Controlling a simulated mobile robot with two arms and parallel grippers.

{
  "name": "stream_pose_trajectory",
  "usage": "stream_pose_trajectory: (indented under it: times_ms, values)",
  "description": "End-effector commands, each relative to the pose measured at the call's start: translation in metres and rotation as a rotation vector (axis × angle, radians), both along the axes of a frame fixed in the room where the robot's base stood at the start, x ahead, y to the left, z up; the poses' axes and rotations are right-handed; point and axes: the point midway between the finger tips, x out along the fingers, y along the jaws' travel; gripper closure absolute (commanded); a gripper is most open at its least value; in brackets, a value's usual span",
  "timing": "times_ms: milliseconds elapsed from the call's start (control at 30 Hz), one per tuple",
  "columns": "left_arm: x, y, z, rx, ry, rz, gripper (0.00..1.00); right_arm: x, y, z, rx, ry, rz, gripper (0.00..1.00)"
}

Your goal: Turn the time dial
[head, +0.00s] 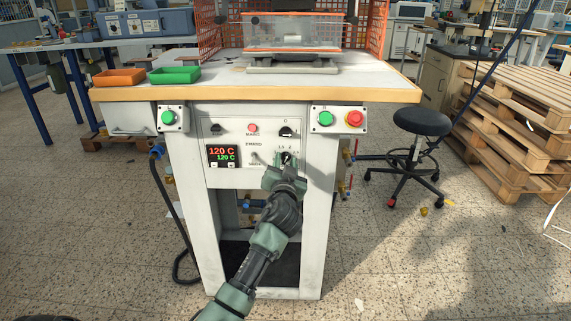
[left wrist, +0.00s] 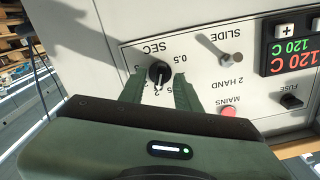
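The time dial (head: 286,157) is a small black knob with a white pointer line, low on the right of the white control panel (head: 232,180). In the left wrist view the dial (left wrist: 158,73) appears upside down beside the "SEC" and "0.5" markings. My left gripper (head: 283,165) is in front of the panel at the dial. Its two green fingers (left wrist: 160,84) stand apart, one on each side of the dial, with a visible gap around the knob. The gripper partly covers the dial's scale in the head view. My right gripper is not in view.
The red and green 120 C display (head: 223,156) is left of the dial. A black selector switch (head: 286,132) is just above it, and a toggle marked slide (left wrist: 231,59) is beside it. Green and red buttons (head: 354,118) sit higher right. A stool (head: 421,123) stands right.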

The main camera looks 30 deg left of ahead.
Motion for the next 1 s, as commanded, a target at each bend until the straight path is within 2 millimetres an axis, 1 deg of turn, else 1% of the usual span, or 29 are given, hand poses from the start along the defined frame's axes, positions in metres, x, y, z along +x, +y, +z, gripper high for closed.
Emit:
stream_pose_trajectory:
  times_ms: [67,200,567,767,933,967,1000]
  values:
    - [0.0,0.0,0.0,0.0,0.0,0.0,0.67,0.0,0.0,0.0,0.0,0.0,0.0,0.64]
    - [0.0,0.0,0.0,0.0,0.0,0.0,1.0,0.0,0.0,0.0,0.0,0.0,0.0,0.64]
    - [0.0,-0.001,-0.002,-0.025,-0.014,-0.001,1.0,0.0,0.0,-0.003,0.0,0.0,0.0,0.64]
    - [-0.001,-0.001,-0.003,-0.108,-0.063,0.0,1.0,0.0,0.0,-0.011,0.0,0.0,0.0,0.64]
    - [-0.001,-0.001,-0.003,-0.22,-0.132,0.0,1.0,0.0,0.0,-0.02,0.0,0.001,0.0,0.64]
    - [-0.001,-0.001,-0.003,-0.242,-0.146,0.0,1.0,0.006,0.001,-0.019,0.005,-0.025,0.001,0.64]
    - [-0.001,-0.001,-0.003,-0.273,-0.164,0.0,1.0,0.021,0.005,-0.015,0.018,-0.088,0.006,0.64]
